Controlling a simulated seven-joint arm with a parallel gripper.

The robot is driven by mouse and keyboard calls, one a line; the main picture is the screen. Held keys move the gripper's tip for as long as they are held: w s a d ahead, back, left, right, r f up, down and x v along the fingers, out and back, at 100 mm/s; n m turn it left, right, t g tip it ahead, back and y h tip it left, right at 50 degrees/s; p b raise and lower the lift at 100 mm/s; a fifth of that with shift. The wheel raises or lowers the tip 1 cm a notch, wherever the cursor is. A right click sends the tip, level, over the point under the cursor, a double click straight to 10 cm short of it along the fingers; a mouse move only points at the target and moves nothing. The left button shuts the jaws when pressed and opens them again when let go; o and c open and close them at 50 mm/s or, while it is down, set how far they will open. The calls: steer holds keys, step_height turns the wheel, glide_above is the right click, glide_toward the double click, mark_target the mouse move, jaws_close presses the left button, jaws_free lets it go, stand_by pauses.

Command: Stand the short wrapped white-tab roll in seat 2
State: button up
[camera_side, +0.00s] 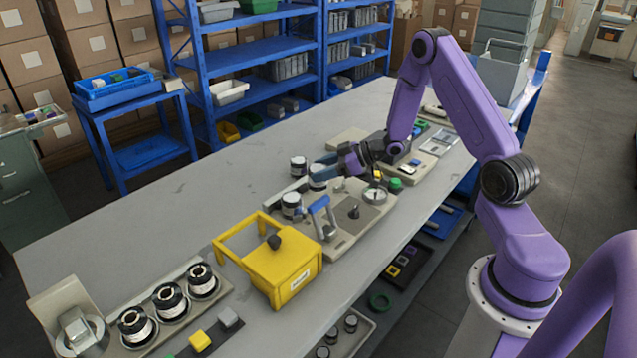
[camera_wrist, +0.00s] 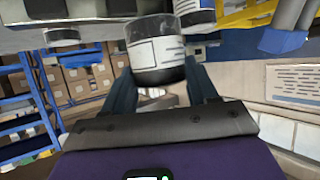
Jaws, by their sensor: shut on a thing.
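My gripper (camera_side: 324,171) is shut on a short roll, low over the machine at the middle of the bench. In the wrist view the held roll (camera_wrist: 156,50) sits between the two fingers, with a pale printed label around its side and a dark band at the end nearer the camera. In the side view the held roll (camera_side: 317,184) is partly hidden by the fingers. Two similar white-and-dark rolls stand near it, one behind (camera_side: 298,166) and one in front (camera_side: 291,205). I cannot make out a white tab or seat numbers.
A yellow box-like guard (camera_side: 284,268) stands left of the machine base (camera_side: 345,240), beside a blue-handled lever (camera_side: 321,216). Several dark-ended rolls (camera_side: 170,301) stand in a row at the front left. The bench's back left (camera_side: 150,215) is clear.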

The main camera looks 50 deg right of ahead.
steer(key=shift+w+d+f, duration=0.2)
steer(key=shift+w+f, duration=0.8)
steer(key=shift+f, duration=1.8)
steer(key=shift+f, duration=0.2)
steer(key=o, duration=1.1)
steer(key=shift+r, duration=0.1)
